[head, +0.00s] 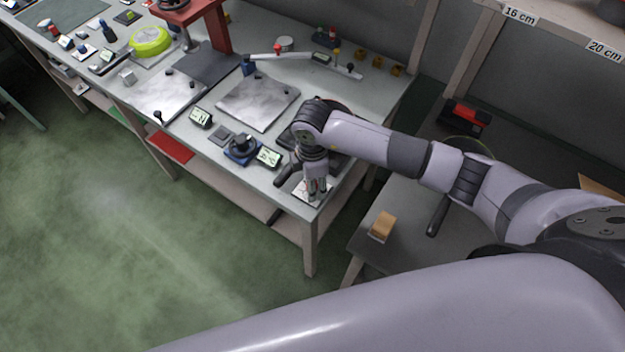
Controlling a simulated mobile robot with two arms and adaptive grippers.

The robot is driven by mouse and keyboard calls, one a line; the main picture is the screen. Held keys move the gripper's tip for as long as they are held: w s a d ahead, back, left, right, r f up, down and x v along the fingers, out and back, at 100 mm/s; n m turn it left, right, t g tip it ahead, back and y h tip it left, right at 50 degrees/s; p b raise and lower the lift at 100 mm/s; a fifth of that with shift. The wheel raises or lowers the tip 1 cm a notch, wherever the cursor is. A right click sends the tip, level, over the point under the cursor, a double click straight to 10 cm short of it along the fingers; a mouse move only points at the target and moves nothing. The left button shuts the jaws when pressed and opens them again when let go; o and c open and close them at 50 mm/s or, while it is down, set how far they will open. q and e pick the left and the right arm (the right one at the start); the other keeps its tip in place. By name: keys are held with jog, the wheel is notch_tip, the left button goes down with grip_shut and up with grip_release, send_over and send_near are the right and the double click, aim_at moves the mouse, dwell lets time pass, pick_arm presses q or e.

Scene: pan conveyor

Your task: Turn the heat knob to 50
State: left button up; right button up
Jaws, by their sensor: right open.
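A dark round knob (243,143) on a blue base sits near the front edge of the workbench. A small display (268,157) stands just right of it; its digits are too small and tilted to read surely. I cannot tell for certain that this is the heat knob. My right gripper (318,192) points down, open, over a small white plate (303,195) at the bench's front right corner. It is to the right of the blue-based knob and apart from it. What lies between its fingers is partly hidden. My left gripper is out of view.
A grey metal plate (258,103) lies behind the knob, with another display (201,118) to the left. A dark pan-like object is partly hidden behind my right gripper. A lower table at right holds a wooden block (382,226). Open green floor lies in front.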

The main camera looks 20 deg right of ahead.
jog(key=shift+r, duration=0.1)
notch_tip(320, 180, up, 12)
dwell(0.5)
dwell(0.5)
